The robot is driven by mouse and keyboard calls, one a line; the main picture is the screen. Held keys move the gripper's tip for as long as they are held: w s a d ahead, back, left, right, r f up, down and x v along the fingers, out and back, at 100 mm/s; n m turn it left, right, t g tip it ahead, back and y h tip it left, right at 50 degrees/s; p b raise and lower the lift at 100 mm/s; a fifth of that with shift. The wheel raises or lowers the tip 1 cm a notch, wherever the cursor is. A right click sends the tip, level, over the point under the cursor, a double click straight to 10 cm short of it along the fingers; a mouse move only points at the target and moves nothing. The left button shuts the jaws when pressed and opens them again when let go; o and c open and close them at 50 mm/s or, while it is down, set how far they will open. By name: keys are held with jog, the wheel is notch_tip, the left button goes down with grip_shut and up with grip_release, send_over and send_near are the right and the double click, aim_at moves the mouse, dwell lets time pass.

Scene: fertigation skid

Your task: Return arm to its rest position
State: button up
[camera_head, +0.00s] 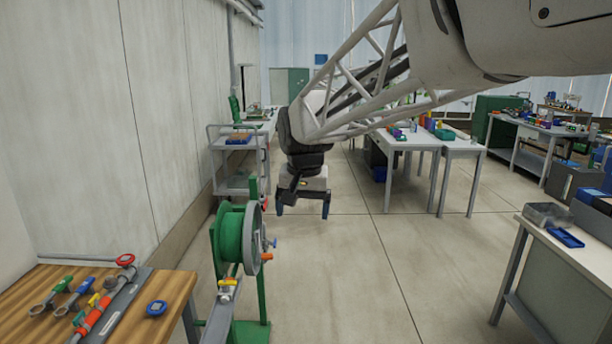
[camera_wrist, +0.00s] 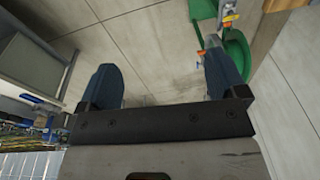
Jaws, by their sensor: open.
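My arm reaches in from the upper right of the head view, and my gripper (camera_head: 303,208) hangs at its end, pointing down over the open floor. Its two dark blue fingers stand apart with nothing between them. In the wrist view my gripper (camera_wrist: 165,82) shows the same two fingers spread, with bare floor between and beyond them. My gripper is just behind and to the right of the green hose reel (camera_head: 229,235), apart from it as far as I can see.
A wooden bench (camera_head: 180,290) with valves and tools stands at front left. A grey cart (camera_head: 232,183) is by the left wall. Tables with items (camera_head: 415,140) stand behind right. A white table (camera_head: 560,262) is at right. The middle floor (camera_head: 370,270) is clear.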

jog(key=s+d+f, duration=0.3)
jog(key=s+d, duration=0.3)
jog(key=s, duration=0.4)
jog(key=s+d+f, duration=0.3)
jog(key=s+d, duration=0.3)
jog(key=s, duration=0.4)
jog(key=s+d+f+t, duration=0.1)
jog(key=s+d+f, duration=0.2)
jog(key=s+d, duration=0.4)
jog(key=s, duration=0.3)
jog(key=shift+f+n+h, duration=0.3)
